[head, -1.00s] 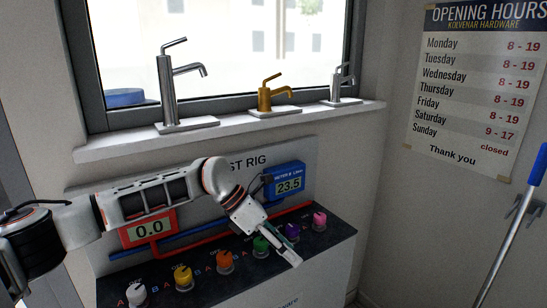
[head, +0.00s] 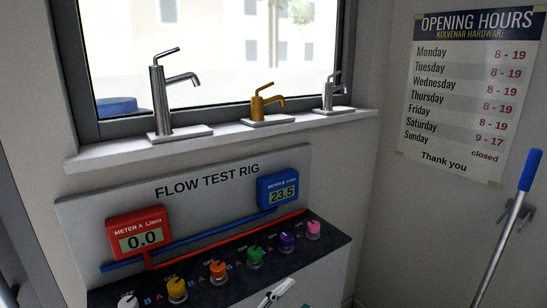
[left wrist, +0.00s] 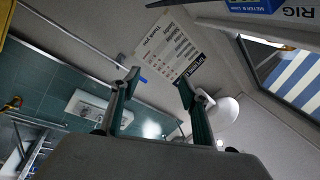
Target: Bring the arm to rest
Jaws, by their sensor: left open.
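My left gripper (left wrist: 158,86) is open and empty in the left wrist view, with its two green-edged fingers apart. In the head view only a white piece of my left arm (head: 277,292) shows at the bottom edge, in front of the rig's dark top. The rest of that arm is out of that view. My right gripper is in neither current view.
The flow test rig's panel (head: 205,190) carries red meter A (head: 139,232), reading 0.0, and blue meter B (head: 278,191), reading 23.5. Several coloured knobs, including a green knob (head: 255,255), line its dark top. Taps stand on the sill (head: 230,132) above. A blue-handled pole (head: 530,170) leans right.

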